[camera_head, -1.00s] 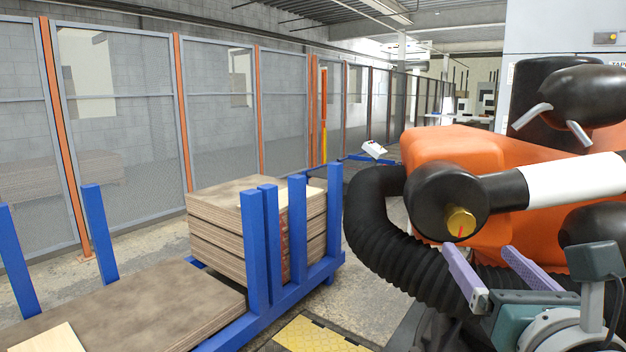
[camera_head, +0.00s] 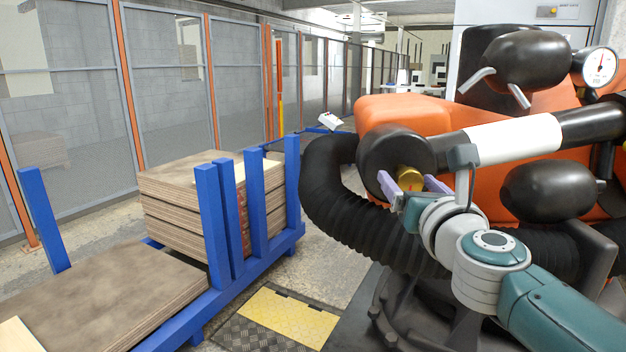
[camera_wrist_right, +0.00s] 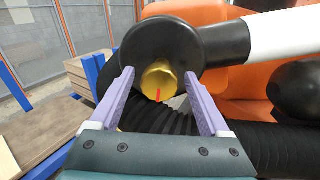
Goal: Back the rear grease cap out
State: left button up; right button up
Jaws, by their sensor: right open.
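The brass-coloured grease cap (camera_head: 410,177) sits in the end of a black round housing (camera_head: 388,150) on the orange machine. In the right wrist view the cap (camera_wrist_right: 160,76) shows a hexagonal shape and a red mark on its lower edge. My right gripper (camera_head: 413,183) is open at the cap, with its purple fingers to either side of it in the head view. In the right wrist view the fingers (camera_wrist_right: 163,100) stand apart, left and right of the cap, with gaps between them and it. Part of the cap is hidden by the gripper in the head view. My left gripper is not in view.
A black corrugated hose (camera_head: 335,200) curves close below the housing. A blue rack (camera_head: 215,225) with stacked boards (camera_head: 165,205) stands at the left. A yellow floor plate (camera_head: 290,318) lies in front. Mesh fencing (camera_head: 170,110) runs behind.

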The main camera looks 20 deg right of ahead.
grip_shut()
dwell(0.6)
jog(key=shift+r+n, duration=0.1)
jog(key=shift+n, duration=0.2)
